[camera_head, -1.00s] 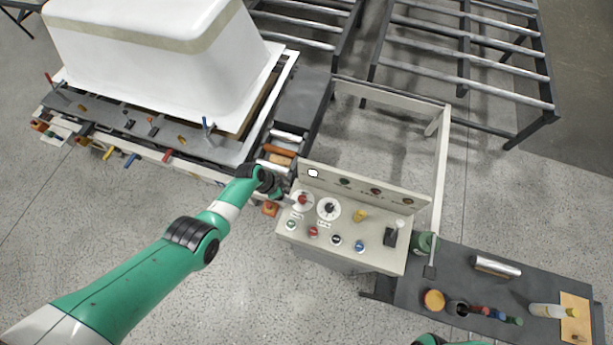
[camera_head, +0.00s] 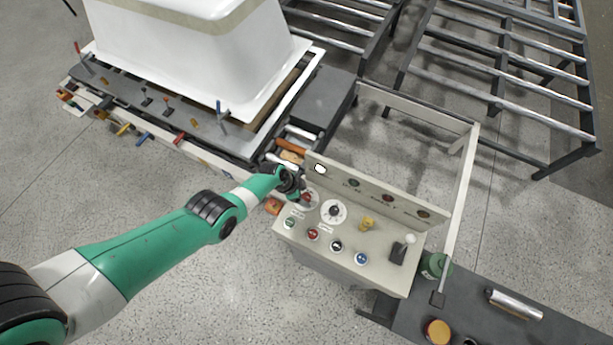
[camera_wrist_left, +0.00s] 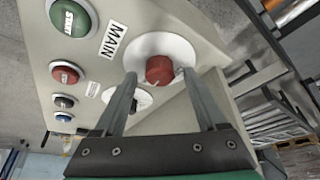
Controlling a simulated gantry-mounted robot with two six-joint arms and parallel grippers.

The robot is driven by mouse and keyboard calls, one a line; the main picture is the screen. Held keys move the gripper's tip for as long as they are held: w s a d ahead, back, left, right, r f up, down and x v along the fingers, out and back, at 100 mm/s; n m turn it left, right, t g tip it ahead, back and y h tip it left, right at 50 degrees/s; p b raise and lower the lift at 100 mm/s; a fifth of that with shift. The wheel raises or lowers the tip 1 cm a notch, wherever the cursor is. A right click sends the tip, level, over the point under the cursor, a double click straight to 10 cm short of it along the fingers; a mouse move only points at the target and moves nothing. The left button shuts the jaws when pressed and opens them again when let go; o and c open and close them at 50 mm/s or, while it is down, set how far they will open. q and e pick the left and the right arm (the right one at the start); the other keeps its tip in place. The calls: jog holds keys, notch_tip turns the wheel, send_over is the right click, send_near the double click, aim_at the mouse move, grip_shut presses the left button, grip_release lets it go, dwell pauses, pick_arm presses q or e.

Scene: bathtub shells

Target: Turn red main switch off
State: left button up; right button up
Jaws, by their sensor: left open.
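The red main switch (camera_wrist_left: 160,69) is a red knob on a round white plate, beside a "MAIN" label (camera_wrist_left: 112,40) on the control panel. In the head view the switch (camera_head: 307,197) is partly hidden by my left gripper (camera_head: 297,196). In the left wrist view my left gripper (camera_wrist_left: 166,76) is open, with one finger on each side of the red knob. The fingertips reach close to the knob; I cannot tell whether they touch it. My right gripper is not in view.
The panel also carries a black dial (camera_head: 334,211), a green start button (camera_wrist_left: 70,17), a red button (camera_head: 313,234), a yellow knob (camera_head: 367,223) and a black lever (camera_head: 399,252). A white tub shell (camera_head: 200,60) stands at the upper left. A dark bench (camera_head: 475,310) is at the lower right.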

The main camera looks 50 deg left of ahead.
pick_arm(q)
grip_shut()
